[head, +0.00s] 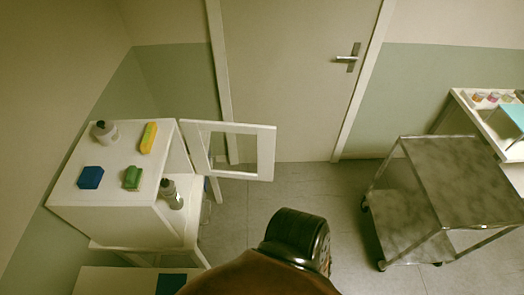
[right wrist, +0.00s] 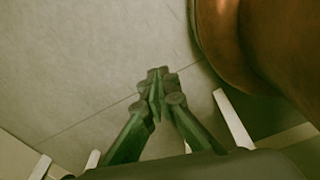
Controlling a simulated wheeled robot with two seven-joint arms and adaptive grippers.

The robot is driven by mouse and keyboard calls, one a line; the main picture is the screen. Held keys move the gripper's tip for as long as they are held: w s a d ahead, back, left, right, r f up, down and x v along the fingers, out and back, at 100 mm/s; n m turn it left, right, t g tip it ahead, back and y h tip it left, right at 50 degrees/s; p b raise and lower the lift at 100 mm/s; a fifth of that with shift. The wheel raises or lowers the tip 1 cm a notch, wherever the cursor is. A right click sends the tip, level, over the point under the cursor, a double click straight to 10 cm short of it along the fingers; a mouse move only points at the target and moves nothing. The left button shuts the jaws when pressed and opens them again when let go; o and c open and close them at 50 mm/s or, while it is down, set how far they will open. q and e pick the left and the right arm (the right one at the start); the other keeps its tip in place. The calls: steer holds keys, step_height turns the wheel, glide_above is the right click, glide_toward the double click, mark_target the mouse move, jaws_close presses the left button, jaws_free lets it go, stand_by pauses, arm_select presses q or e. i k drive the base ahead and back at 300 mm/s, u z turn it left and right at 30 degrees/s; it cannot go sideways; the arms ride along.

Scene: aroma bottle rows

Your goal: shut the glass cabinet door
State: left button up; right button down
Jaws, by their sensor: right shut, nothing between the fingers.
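The glass cabinet door (head: 265,155) has a white frame around a clear pane. In the head view it stands wide open, swung out to the right from the far side of the white cabinet (head: 115,210). A grey bottle (head: 172,194) stands at the cabinet's open right side. My right gripper (right wrist: 157,78) shows in the right wrist view, with its dark green fingers shut and empty above the grey floor. The door cannot be made out in that view. My left gripper is in neither view.
On the cabinet top are a grey bottle (head: 104,132), a yellow item (head: 148,138), a blue block (head: 90,178) and a green item (head: 132,178). A metal trolley (head: 465,180) stands at the right. The floor (head: 315,190) between is clear. A closed room door (head: 295,80) is behind.

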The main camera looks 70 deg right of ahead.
mark_target(191, 129)
steer(key=u, duration=1)
steer(key=k, duration=1)
steer(key=z, duration=1.6)
